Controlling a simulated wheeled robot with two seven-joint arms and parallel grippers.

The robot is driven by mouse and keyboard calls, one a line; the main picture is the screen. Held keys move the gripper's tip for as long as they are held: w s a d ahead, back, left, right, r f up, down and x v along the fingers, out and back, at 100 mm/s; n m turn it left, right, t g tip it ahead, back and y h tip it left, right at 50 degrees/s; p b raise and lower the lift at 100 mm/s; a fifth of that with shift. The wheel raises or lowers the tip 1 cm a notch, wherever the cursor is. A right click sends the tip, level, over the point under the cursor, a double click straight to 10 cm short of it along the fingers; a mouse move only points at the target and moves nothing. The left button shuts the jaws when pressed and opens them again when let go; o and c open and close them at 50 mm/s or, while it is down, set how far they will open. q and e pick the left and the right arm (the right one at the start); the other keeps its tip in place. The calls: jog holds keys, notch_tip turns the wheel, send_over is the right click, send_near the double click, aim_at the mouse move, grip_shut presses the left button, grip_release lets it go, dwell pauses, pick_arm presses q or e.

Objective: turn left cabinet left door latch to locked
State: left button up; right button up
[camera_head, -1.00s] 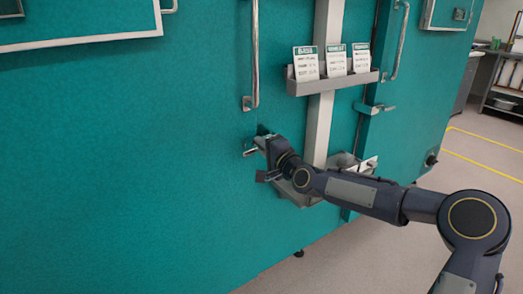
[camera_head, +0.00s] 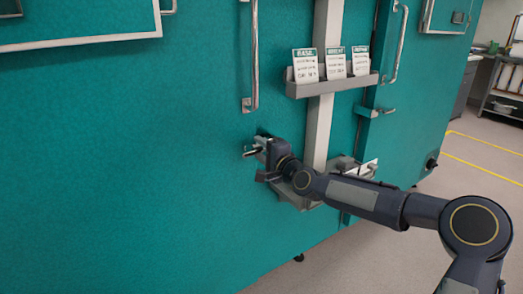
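The left cabinet's left door (camera_head: 130,160) is a large teal panel that fills the left and middle of the view. A small metal latch (camera_head: 249,152) sticks out of it below the long vertical handle (camera_head: 251,60). My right gripper (camera_head: 262,152) is at the latch, reaching in from the right, and covers most of it. The fingers are small and partly hidden by the wrist, so I cannot tell whether they are closed on the latch. My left gripper is not in view.
A grey post (camera_head: 322,120) carries a card holder (camera_head: 330,85) with three cards, above my forearm. Another latch (camera_head: 374,110) and a vertical handle (camera_head: 401,45) are on the teal door to the right. A shelf unit (camera_head: 508,90) stands far right.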

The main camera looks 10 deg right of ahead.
jog(key=shift+s, duration=0.1)
jog(key=v, duration=0.7)
jog(key=shift+s+d, duration=0.15)
jog(key=shift+s, duration=0.15)
